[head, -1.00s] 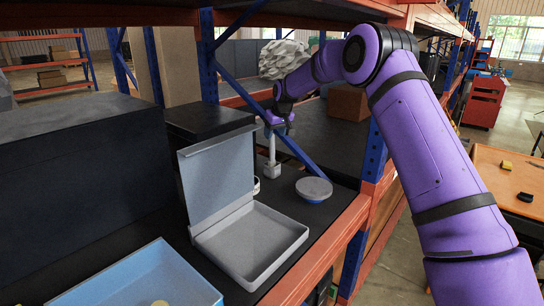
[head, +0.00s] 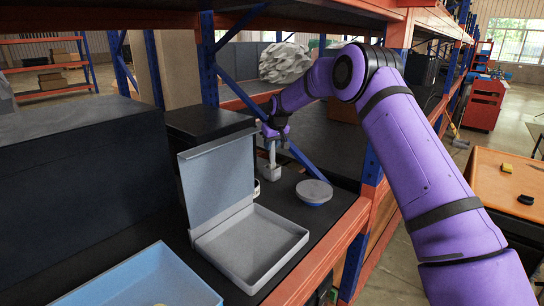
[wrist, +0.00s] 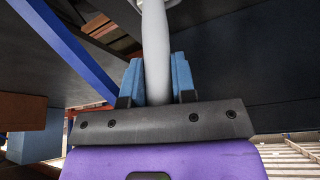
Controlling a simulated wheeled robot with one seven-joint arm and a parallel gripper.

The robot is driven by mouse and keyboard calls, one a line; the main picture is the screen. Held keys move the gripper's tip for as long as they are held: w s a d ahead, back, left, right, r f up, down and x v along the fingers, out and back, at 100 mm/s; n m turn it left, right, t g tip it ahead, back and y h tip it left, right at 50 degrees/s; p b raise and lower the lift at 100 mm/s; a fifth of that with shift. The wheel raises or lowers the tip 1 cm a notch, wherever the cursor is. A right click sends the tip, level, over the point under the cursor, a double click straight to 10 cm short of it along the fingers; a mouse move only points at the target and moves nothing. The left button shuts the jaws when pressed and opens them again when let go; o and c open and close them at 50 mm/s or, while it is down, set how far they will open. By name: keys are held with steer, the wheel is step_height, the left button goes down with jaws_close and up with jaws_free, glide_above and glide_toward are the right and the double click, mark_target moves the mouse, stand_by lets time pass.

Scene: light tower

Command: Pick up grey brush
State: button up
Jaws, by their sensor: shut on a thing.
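The grey brush (head: 270,168) stands upright on the dark shelf, behind the open grey box, with its wide end down. My gripper (head: 273,140) is around the upper part of its handle. In the wrist view the smooth grey handle (wrist: 156,50) runs between the two blue fingers of my gripper (wrist: 156,80), which are shut on it. The lower end of the brush appears to rest on the shelf; the wrist view does not show it.
An open grey box (head: 250,244) with its lid raised stands in front. A round grey-lidded bowl (head: 314,191) is right of the brush. A blue diagonal brace (head: 300,155) passes close by my gripper. A blue tray (head: 150,280) and a black case (head: 85,185) are at left.

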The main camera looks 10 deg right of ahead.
step_height(320, 180, up, 10)
stand_by(0.6)
steer(key=shift+d, duration=0.1)
stand_by(0.3)
